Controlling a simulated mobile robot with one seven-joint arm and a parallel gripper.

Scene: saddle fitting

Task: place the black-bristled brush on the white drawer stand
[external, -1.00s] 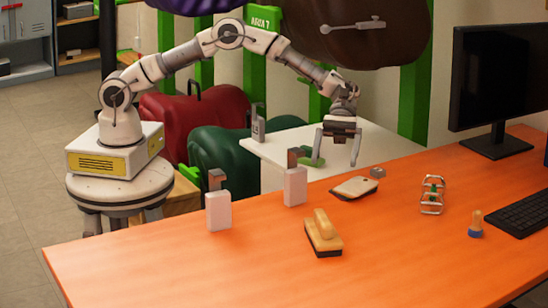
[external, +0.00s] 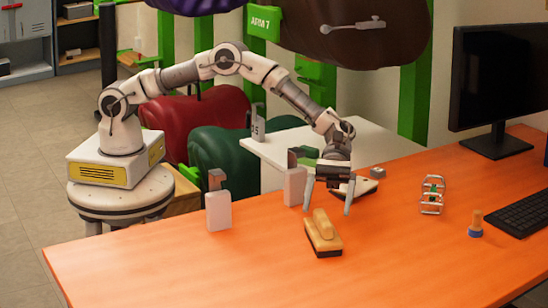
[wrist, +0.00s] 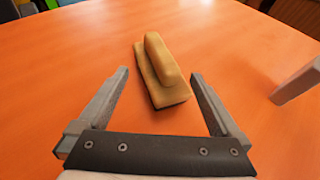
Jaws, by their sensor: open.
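The brush (external: 323,234) lies on the orange table, its tan wooden back and handle up and a thin dark bristle edge showing below. It also shows in the wrist view (wrist: 163,72), just beyond and between my fingers. My gripper (external: 328,210) is open and empty, its fingers pointing down above the table, behind the brush in the external view. In the wrist view my gripper (wrist: 163,88) has its two fingers wide apart. The white stand (external: 290,145) is behind the table, partly hidden by my arm; a green object on it was visible earlier.
Two white blocks with grey hooked tops (external: 218,205) (external: 294,183) stand left of my gripper. A white-and-dark flat tool (external: 362,188) lies close behind it. A metal rack (external: 432,195), a small blue-based brush (external: 476,225) and a keyboard (external: 515,208) are to the right. The front left table is clear.

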